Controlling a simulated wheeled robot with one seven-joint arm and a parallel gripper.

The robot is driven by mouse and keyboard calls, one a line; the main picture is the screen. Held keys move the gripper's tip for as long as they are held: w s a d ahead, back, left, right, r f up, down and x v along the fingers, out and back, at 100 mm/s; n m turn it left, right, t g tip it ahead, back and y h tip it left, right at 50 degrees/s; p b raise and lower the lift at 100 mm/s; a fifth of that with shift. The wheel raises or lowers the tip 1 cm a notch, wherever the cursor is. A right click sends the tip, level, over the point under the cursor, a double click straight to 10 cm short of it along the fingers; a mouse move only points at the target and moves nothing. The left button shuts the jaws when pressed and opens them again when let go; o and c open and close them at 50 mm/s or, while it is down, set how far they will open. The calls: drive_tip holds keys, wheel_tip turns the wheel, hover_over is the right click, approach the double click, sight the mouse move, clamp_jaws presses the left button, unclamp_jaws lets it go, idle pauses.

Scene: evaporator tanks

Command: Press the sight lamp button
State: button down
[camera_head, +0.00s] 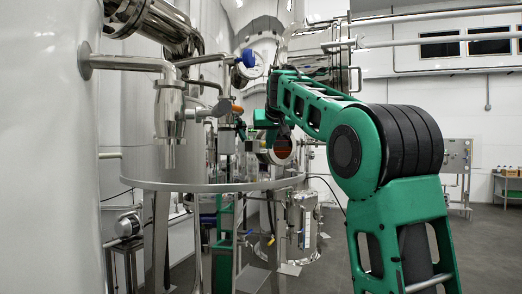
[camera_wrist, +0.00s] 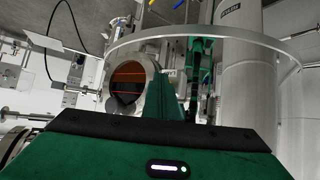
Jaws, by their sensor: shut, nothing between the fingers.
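A round sight glass with an orange-brown pane (camera_wrist: 128,84) and a metal rim shows left of centre in the wrist view. It also shows in the head view as a round port (camera_head: 283,150) just below my wrist. I cannot make out the sight lamp button in either view. My gripper (camera_wrist: 168,85) is shut and empty, its green fingers together, close beside the sight glass in the picture. I cannot tell whether it touches anything. In the head view, my green wrist (camera_head: 265,118) is in front of the tank fittings, and the fingertips are not clear.
A steel ring rail (camera_head: 215,186) on legs stands in front of the fittings. A large polished tank (camera_head: 45,150) fills the left. Open floor (camera_head: 490,240) lies at the right.

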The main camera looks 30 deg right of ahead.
drive_tip(key=s, duration=0.6)
drive_tip(key=shift+d, duration=0.45)
drive_tip(key=shift+f, duration=0.1)
idle(0.3)
drive_tip(key=s+a+f+g+y, duration=0.1)
drive_tip(key=s+a+f+g, duration=0.1)
drive_tip(key=s+f, duration=1.2)
drive_tip(key=s+a+f+m+g+y, duration=0.1)
drive_tip(key=s+a+f+g+y, duration=0.1)
drive_tip(key=s+f, duration=1.3)
drive_tip(key=s+a+f+m+g+y, duration=0.1)
drive_tip(key=s+a+f+g, duration=0.3)
drive_tip(key=s+f, duration=1)
drive_tip(key=shift+s+a+f+g, duration=0.15)
drive_tip(key=shift+s+f+g, duration=0.1)
drive_tip(key=shift+f+g, duration=0.6)
drive_tip(key=shift+r, duration=0.25)
